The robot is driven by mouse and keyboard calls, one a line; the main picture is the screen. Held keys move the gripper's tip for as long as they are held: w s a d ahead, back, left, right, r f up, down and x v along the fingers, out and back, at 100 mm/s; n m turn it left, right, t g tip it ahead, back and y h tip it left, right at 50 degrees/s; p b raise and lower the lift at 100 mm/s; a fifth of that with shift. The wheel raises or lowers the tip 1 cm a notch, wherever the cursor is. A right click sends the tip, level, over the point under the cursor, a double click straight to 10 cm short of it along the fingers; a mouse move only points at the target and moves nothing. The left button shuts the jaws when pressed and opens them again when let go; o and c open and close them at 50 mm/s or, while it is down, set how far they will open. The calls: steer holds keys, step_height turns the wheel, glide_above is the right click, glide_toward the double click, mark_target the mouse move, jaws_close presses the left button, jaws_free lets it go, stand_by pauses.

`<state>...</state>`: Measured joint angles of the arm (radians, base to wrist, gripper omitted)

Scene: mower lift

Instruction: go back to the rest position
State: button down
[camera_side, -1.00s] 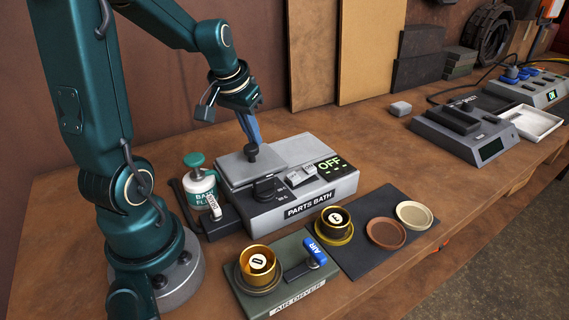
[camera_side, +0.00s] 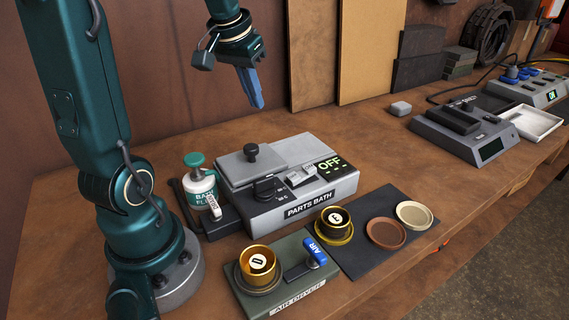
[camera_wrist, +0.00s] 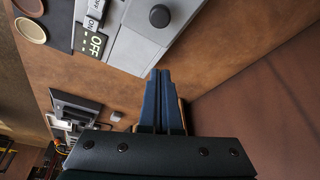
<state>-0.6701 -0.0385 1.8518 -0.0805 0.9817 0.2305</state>
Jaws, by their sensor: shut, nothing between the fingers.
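My gripper (camera_side: 259,106) hangs in the air above and behind the parts bath, near the back wall in the side view. Its blue fingers are shut and empty; in the wrist view the fingers (camera_wrist: 160,74) lie side by side. The parts bath (camera_side: 345,187) stands below, its display reading OFF. Its grey lid (camera_side: 237,170) with a black knob (camera_side: 251,151) lies on top, and my gripper is clear of it.
A bath fluid bottle (camera_side: 199,180) stands left of the bath. The air dryer (camera_side: 300,293) in front holds a brass cup (camera_side: 258,262). Another cup (camera_side: 335,219) and two round dishes sit on a dark mat (camera_side: 378,255). A scale-like device (camera_side: 480,150) stands right. The air around my gripper is clear.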

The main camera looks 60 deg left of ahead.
steer(key=s+d+r+m+t, duration=0.1)
steer(key=s+d+r+m, duration=0.1)
steer(key=d, duration=0.4)
steer(key=s+d+r+m+t, duration=0.1)
steer(key=d+m, duration=0.1)
steer(key=d, duration=0.4)
steer(key=s+d+f+m+h, duration=0.1)
steer(key=s+d+f, duration=0.4)
steer(key=s, duration=0.2)
steer(key=shift+d+f+m+h, duration=0.15)
steer(key=shift+f+m+h, duration=0.15)
steer(key=shift+h, duration=0.1)
